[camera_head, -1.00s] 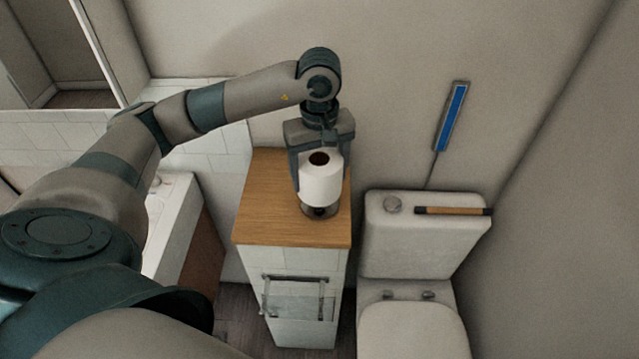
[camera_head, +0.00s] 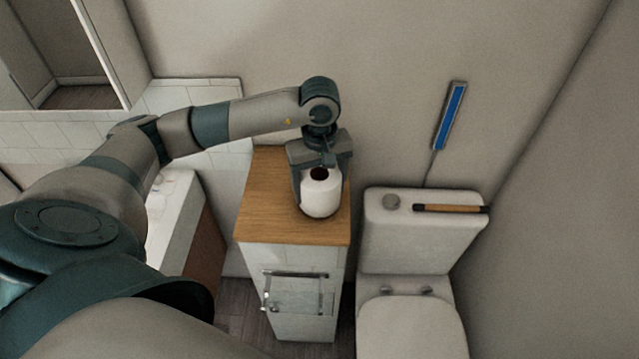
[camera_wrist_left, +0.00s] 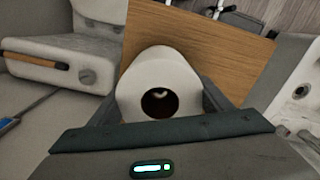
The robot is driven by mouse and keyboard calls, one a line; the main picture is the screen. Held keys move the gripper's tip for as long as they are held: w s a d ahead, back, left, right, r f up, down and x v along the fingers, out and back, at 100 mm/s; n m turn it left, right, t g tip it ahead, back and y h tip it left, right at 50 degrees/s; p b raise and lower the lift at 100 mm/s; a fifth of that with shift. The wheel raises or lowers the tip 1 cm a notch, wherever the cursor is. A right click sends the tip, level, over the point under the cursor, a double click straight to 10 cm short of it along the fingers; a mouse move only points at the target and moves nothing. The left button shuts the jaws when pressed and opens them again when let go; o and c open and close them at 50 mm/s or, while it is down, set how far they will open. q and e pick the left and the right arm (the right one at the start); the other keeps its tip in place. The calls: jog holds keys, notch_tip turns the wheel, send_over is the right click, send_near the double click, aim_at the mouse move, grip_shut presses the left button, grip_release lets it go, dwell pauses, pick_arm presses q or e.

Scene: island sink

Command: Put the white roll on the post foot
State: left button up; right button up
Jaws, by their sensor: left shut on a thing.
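The white roll (camera_head: 321,196) stands upright over the wooden cabinet top (camera_head: 268,222), near its right side, with its dark core hole facing up. My left gripper (camera_head: 320,184) is shut on the roll from above and behind, one finger on each side. In the left wrist view the roll (camera_wrist_left: 158,78) sits between the fingers of my left gripper (camera_wrist_left: 160,100), and something small and pale shows inside its core. The post foot is hidden under the roll; only that pale bit in the core may be its post. My right gripper is not in view.
A toilet with its cistern (camera_head: 420,235) stands right of the cabinet, with a brown-and-black stick (camera_head: 450,208) on the lid. A towel rail (camera_head: 295,290) is on the cabinet front. A blue panel (camera_head: 449,117) hangs on the wall. The cabinet top's left part is clear.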

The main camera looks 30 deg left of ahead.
pick_arm(q)
jog(key=shift+f, duration=0.15)
jog(key=o, duration=1.1)
jog(key=shift+r, duration=0.25)
notch_tip(320, 180, up, 10)
jog(key=b, duration=0.4)
jog(key=shift+r+b, duration=0.1)
jog(key=shift+b, duration=0.25)
jog(key=shift+r, duration=0.8)
